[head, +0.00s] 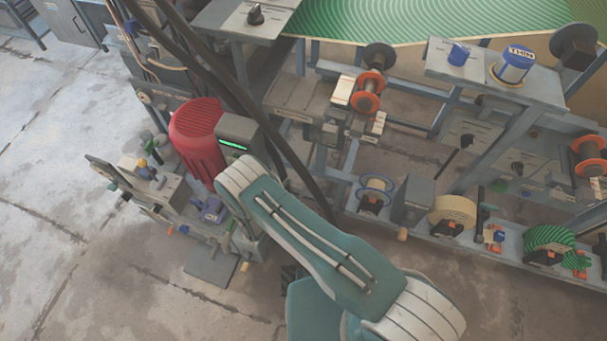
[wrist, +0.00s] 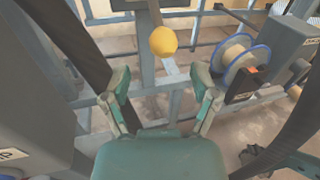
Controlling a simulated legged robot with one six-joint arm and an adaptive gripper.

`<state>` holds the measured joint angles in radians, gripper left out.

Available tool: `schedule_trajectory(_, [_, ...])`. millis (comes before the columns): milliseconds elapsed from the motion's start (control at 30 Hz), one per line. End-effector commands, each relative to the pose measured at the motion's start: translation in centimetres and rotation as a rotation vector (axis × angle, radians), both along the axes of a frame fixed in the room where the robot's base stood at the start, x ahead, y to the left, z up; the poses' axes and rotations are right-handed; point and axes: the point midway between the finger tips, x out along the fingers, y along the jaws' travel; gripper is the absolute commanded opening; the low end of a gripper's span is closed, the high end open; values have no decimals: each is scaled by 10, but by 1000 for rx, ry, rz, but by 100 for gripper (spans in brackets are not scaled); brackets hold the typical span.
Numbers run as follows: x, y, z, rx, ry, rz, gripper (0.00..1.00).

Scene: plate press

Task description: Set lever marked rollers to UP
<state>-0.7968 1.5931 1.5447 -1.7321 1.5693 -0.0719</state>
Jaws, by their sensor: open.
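A round yellow knob (wrist: 163,41) on a thin rod shows in the wrist view, just beyond and between my fingertips. It looks like the end of a lever, but no marking is readable on it, so I cannot tell whether it is the rollers lever. My gripper (wrist: 161,88) is open, with its two fingers apart and nothing between them. The knob and the fingers look apart. In the head view my arm hides the gripper, and I cannot make out the yellow knob there.
A blue-rimmed spool (wrist: 238,58) stands right of the knob, beside a grey box (wrist: 277,42). The spool also shows in the head view (head: 376,184). A red motor housing (head: 196,135) stands left of my arm. Floor is clear at lower left.

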Motion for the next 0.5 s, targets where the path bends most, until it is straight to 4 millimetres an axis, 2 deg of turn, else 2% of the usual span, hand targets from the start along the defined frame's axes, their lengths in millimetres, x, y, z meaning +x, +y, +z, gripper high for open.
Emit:
schedule_trajectory(100, [19, -15, 0, 2, -1, -6, 77])
schedule_trajectory(233, [34, -25, 0, 1, -1, -3, 77])
schedule_trajectory(500, [45, -31, 0, -2, 0, -1, 77])
